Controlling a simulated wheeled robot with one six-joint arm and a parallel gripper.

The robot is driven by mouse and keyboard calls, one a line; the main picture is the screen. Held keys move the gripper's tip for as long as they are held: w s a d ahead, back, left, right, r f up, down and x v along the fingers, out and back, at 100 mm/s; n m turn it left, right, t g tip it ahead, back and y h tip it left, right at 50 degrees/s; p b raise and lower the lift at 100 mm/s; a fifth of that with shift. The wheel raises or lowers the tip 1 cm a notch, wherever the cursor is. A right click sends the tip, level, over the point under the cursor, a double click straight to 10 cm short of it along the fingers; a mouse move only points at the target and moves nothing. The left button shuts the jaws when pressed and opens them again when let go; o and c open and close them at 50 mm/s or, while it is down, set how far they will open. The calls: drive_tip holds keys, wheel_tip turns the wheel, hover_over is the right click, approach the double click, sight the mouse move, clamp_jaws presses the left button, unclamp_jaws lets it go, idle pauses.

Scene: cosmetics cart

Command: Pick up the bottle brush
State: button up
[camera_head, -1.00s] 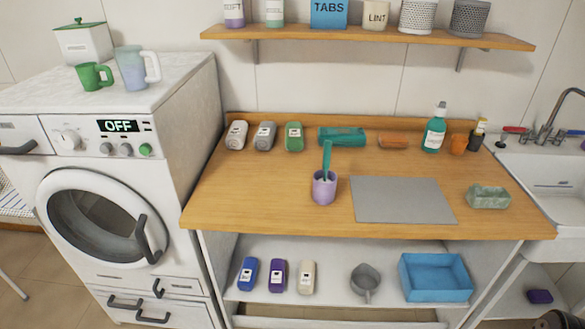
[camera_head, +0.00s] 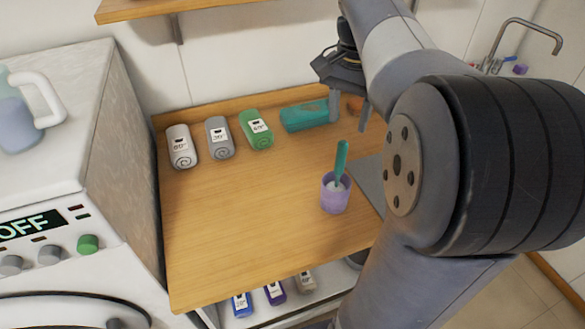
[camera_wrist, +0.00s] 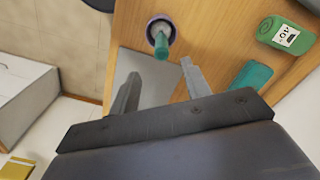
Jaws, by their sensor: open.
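The bottle brush, a teal-handled tool (camera_head: 341,160), stands a little tilted in a lilac cup (camera_head: 334,199) on the wooden worktop. Its lower end is hidden in the cup. In the wrist view the brush (camera_wrist: 162,46) points towards the camera from the cup (camera_wrist: 153,26). My gripper (camera_head: 349,113) is open and empty, above the worktop and behind the brush in the head view. In the wrist view my gripper (camera_wrist: 160,68) has its fingers spread, with the brush just beyond the gap between the fingertips. They do not appear to touch it.
Rolled towels in white (camera_head: 181,147), grey (camera_head: 219,138) and green (camera_head: 257,130) line the back edge, beside a teal item (camera_head: 303,116). A grey mat (camera_head: 370,178) lies right of the cup. The worktop (camera_head: 245,220) left of the cup is clear.

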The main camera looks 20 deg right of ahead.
sight(341, 154)
drive_tip(key=shift+w+a+f, duration=0.1)
drive_tip(key=shift+w+f, duration=0.1)
drive_tip(key=shift+f, duration=0.15)
wheel_tip(341, 154, down, 4)
drive_tip(key=shift+s+r, duration=0.1)
drive_tip(key=shift+s, duration=0.05)
drive_tip(key=shift+f, duration=3.05)
drive_tip(key=shift+c, duration=0.3)
clamp_jaws()
